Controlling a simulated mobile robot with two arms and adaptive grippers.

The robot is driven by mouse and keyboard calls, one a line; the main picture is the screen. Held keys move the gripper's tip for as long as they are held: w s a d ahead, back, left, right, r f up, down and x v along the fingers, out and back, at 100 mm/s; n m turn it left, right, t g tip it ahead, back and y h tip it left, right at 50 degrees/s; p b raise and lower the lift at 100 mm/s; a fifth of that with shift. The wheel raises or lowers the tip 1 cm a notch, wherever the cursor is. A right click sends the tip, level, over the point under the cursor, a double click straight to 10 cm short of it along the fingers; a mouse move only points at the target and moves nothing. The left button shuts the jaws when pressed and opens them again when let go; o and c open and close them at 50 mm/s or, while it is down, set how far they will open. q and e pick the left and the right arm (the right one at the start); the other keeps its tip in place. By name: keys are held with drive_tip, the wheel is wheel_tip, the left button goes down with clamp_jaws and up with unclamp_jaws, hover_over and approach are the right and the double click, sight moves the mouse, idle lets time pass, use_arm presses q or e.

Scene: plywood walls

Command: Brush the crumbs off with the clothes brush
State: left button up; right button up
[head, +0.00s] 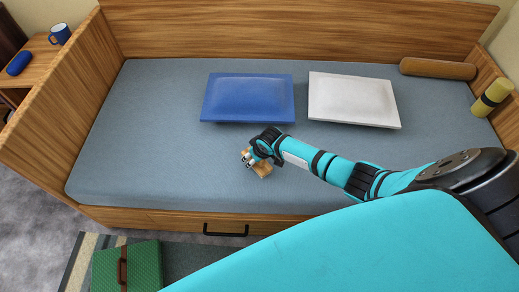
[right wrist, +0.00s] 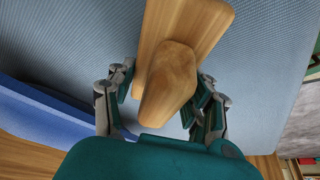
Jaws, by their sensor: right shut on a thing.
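My right gripper (head: 250,157) is over the middle of the grey-blue bed seat (head: 140,150), below the blue cushion. It is shut on the wooden clothes brush (head: 262,169). In the right wrist view the brush (right wrist: 180,75) shows a rounded grip between the fingers and a flat wooden back beyond it. The bristles are hidden under the wood, and I cannot tell whether they touch the fabric. No crumbs can be made out on the fabric. My left gripper is not in view.
A blue cushion (head: 250,97) and a white cushion (head: 352,100) lie toward the back. A brown bolster (head: 438,68) and a yellow roll (head: 492,97) are at the right end. Wooden sides enclose the seat. A green case (head: 140,268) is on the floor in front. The seat's left part is clear.

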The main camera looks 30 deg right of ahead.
drive_tip(key=shift+w+a, duration=0.3)
drive_tip(key=shift+a, duration=0.2)
drive_tip(key=shift+w+a, duration=0.25)
drive_tip(key=shift+a, duration=0.2)
drive_tip(key=shift+w+a+f+b, duration=0.1)
drive_tip(key=shift+w+a+b, duration=0.3)
drive_tip(key=shift+a, duration=0.3)
drive_tip(key=shift+w+a+f+b, duration=0.1)
drive_tip(key=shift+w+a+b, duration=0.05)
drive_tip(key=shift+w+a, duration=0.4)
drive_tip(key=shift+w+a+r+b, duration=0.1)
drive_tip(key=shift+w+a+b, duration=0.25)
drive_tip(key=shift+a, duration=0.55)
drive_tip(key=shift+w+a+b, duration=0.1)
drive_tip(key=shift+w+a, duration=0.45)
drive_tip(key=shift+a, duration=0.35)
drive_tip(key=shift+r, duration=0.1)
wheel_tip(320, 180, up, 5)
drive_tip(key=p, duration=0.5)
drive_tip(key=shift+r+p, duration=0.5)
drive_tip(key=shift+p, duration=0.1)
